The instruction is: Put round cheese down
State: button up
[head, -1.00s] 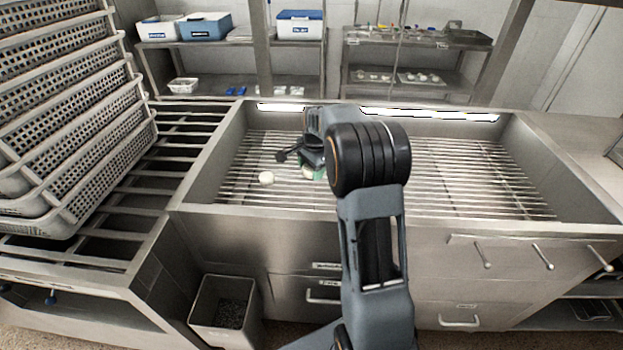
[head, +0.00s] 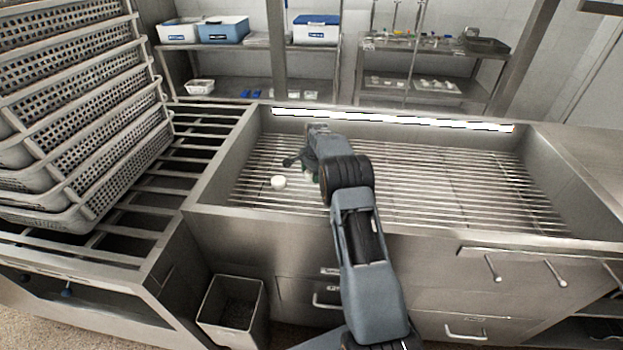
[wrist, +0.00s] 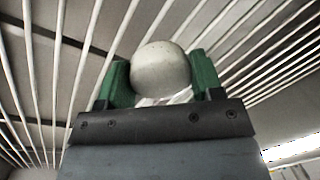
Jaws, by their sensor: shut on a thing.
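A round white cheese (wrist: 160,70) sits between the green fingers of my gripper (wrist: 160,82) in the wrist view, with slatted bars behind it. My gripper (head: 314,173) is shut on it. I cannot tell whether the held cheese touches the slats.
Stacked perforated baskets (head: 75,120) stand on a slatted rack to the left. The basin's raised rim (head: 215,165) surrounds the slats, and its right part is clear. A grey bin (head: 232,312) stands on the floor in front. Shelves with coolers (head: 222,30) are behind.

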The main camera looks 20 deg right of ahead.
jog(key=shift+f, duration=1.35)
jog(key=shift+f, duration=0.2)
jog(key=o, duration=0.9)
jog(key=shift+s, duration=0.1)
jog(key=shift+o, duration=0.2)
